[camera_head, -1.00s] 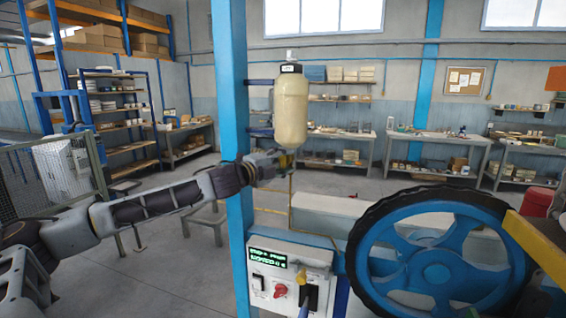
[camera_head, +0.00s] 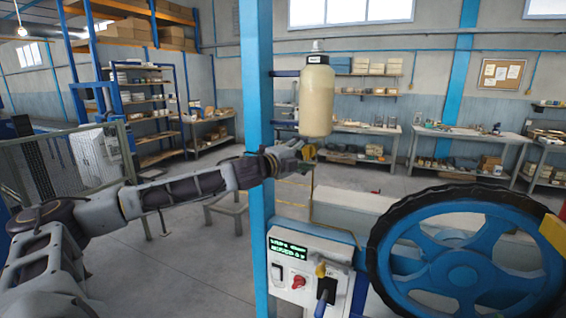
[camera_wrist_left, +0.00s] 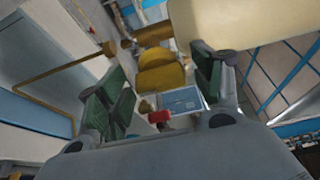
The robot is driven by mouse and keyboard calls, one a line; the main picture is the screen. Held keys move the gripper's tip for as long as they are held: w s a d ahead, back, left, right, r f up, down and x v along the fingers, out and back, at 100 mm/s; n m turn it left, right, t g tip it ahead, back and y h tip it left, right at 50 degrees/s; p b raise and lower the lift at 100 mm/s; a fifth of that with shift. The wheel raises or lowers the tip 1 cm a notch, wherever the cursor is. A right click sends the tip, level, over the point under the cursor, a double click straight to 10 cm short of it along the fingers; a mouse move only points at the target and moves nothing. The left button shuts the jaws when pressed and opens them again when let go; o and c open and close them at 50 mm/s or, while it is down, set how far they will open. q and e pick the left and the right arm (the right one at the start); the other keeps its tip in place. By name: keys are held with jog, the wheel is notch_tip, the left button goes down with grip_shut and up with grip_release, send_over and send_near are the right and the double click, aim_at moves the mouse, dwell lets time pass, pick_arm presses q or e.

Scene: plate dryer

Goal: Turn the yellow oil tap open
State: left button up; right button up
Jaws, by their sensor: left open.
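The yellow oil tap (camera_head: 308,153) sits just below the oil bottle (camera_head: 316,100), which is mounted on the blue post and filled with pale liquid. In the left wrist view the yellow tap (camera_wrist_left: 160,76) shows between the two green-padded fingers. My left gripper (camera_head: 292,154) reaches from the left across the post and is at the tap. In the left wrist view the left gripper (camera_wrist_left: 158,90) is open, with gaps on both sides of the tap. Its hand partly hides the tap in the head view. My right gripper is out of view.
The blue post (camera_head: 257,200) stands beside the bottle. A control box (camera_head: 305,270) with a green display, red knob and switches is below. A large blue wheel (camera_head: 462,275) with a black rim is at the right. A thin yellow pipe (camera_wrist_left: 60,68) runs near the tap.

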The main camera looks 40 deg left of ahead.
pick_arm(q)
jog(key=s+a, duration=0.1)
jog(key=s, duration=1)
jog(key=shift+s+a, duration=0.15)
jog(key=shift+a, duration=0.2)
dwell(0.9)
jog(key=shift+d, duration=0.1)
dwell(0.5)
